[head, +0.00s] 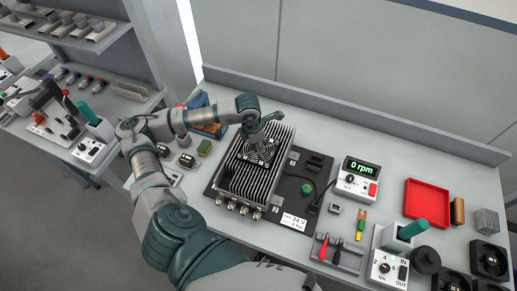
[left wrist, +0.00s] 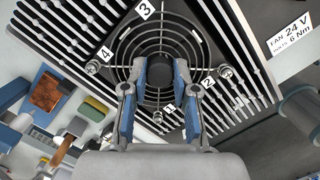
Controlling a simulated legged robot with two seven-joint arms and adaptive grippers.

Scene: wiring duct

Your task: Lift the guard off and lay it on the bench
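The guard, a round wire grille (head: 262,152), lies over the fan on top of the finned heat sink (head: 240,185). In the left wrist view the guard (left wrist: 128,52) shows its rings, with screw heads near its rim and number labels 1 to 4 around it. My left gripper (head: 258,134) is above the guard, pointing down at it. Whether the fingertips touch the wires cannot be told. My right gripper is not in view.
The heat sink stands on a black plate (head: 290,205) with a 24 V label. To its right are a 0 rpm meter (head: 357,180), a red tray (head: 427,198) and a grey torque driver stand (head: 390,262). Small boxes (head: 204,147) lie left. Bare bench (head: 350,135) shows behind.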

